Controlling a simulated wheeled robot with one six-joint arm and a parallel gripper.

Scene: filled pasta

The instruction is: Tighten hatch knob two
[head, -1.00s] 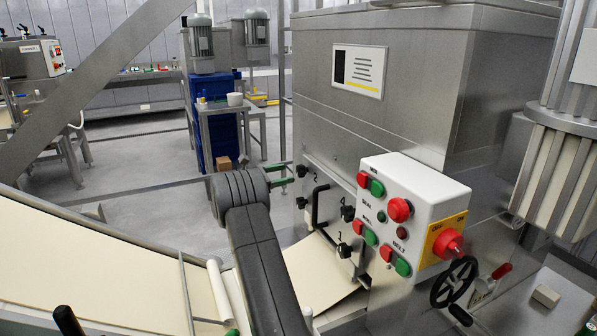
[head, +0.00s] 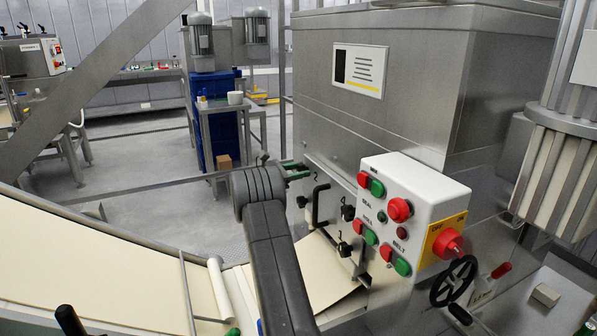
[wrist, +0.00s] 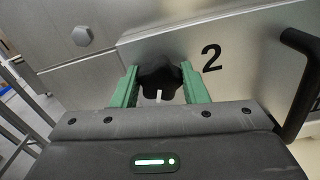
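A black lobed knob with a white mark pointing down (wrist: 160,82) sits beside the black number 2 on the steel hatch (wrist: 245,65) in the wrist view. My gripper (wrist: 160,80) has its green fingers apart, one on each side of this knob. The gaps are very narrow, and I cannot tell whether the fingers touch it. In the head view, my gripper (head: 298,172) is at the hatch's upper left corner, beside the number 2, and hides most of that knob. Other black knobs show at the lower left (head: 301,201), right (head: 348,212) and lower right (head: 344,249).
A black hatch handle (head: 317,204) stands out close to the right of my gripper. The white control box (head: 415,215) with red and green buttons juts out further right. A pale sheet lies on the conveyor (head: 90,270) below my arm. A hex bolt (wrist: 82,36) shows upper left in the wrist view.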

